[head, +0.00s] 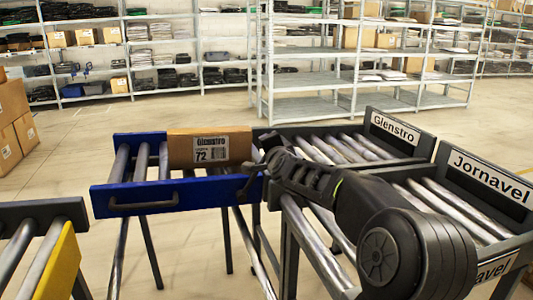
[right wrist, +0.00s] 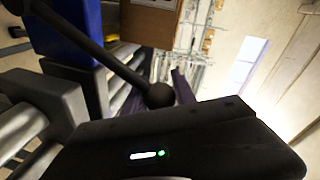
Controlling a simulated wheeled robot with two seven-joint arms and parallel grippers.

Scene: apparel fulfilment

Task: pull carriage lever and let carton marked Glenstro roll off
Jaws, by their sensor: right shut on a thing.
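The brown carton labelled Glenstro 72 (head: 185,150) sits on the rollers of the blue carriage (head: 130,197). The carriage stands at the left end of the Glenstro lane (head: 322,150). In the right wrist view, the carriage lever (right wrist: 95,45) is a dark rod with a ball knob (right wrist: 160,95). My right gripper (head: 262,165) is at the carriage's right end, beside the carton, and is shut on the lever; its fingers hide part of the lever in the head view. My left gripper is not in view.
The Jornavel lane (head: 475,205) runs in front of the Glenstro lane, each with a name board at its far right end. A roller section with a yellow side (head: 52,265) stands at front left. Stacked cartons (head: 12,115) and shelving (head: 355,60) are behind, across open floor.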

